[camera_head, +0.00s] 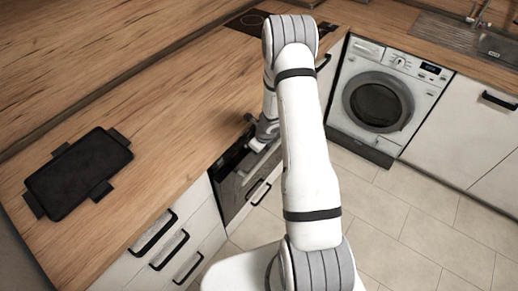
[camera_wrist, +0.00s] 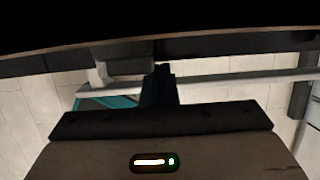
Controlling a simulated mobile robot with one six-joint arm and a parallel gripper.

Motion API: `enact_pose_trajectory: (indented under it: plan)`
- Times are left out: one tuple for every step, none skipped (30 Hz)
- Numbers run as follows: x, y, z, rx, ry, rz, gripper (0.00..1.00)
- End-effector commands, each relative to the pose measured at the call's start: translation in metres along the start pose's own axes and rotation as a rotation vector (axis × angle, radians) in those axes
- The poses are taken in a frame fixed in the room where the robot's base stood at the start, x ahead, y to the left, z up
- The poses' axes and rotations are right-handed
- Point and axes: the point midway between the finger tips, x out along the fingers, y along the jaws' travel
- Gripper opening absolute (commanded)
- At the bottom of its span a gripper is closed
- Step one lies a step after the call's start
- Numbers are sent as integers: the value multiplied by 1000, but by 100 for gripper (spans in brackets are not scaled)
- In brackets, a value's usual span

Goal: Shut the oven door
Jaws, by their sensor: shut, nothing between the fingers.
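The oven (camera_head: 231,190) is built in under the wooden counter, left of my arm in the head view. My gripper's end is mostly hidden in the head view, low at the counter edge by the oven's top. In the wrist view my gripper (camera_wrist: 160,82) is shut and empty, its dark fingers pointing up the picture towards a pale horizontal bar. I cannot tell whether they touch it.
A black tray (camera_head: 80,172) lies on the counter (camera_head: 170,105) at left. White drawers (camera_head: 170,245) with black handles stand left of the oven. A washing machine (camera_head: 378,100) and sink (camera_head: 465,38) are at the right. The tiled floor (camera_head: 420,215) is clear at right.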

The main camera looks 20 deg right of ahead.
Motion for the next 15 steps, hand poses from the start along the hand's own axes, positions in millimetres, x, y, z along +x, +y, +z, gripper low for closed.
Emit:
enact_pose_trajectory:
  plan:
    - [0, 1, 1, -3, 0, 1, 0]
    - [0, 2, 1, -4, 0, 1, 0]
    - [1, 2, 2, -7, 0, 2, 0]
    - [1, 3, 2, -8, 0, 3, 0]
    - [1, 4, 3, -10, 0, 3, 0]
    - [1, 4, 4, -11, 0, 4, 0]
    - [1, 5, 4, -13, 0, 4, 0]
    - [1, 5, 4, -14, 0, 4, 0]
    - [2, 6, 4, -15, 0, 5, 0]
    - [2, 6, 4, -16, 0, 5, 0]
    - [2, 6, 4, -16, 0, 5, 0]
    - [2, 6, 3, -16, 0, 5, 0]
    - [2, 5, 1, -16, 0, 5, 0]
    - [3, 5, -1, -16, 0, 5, 0]
    - [3, 4, -5, -16, 0, 5, 0]
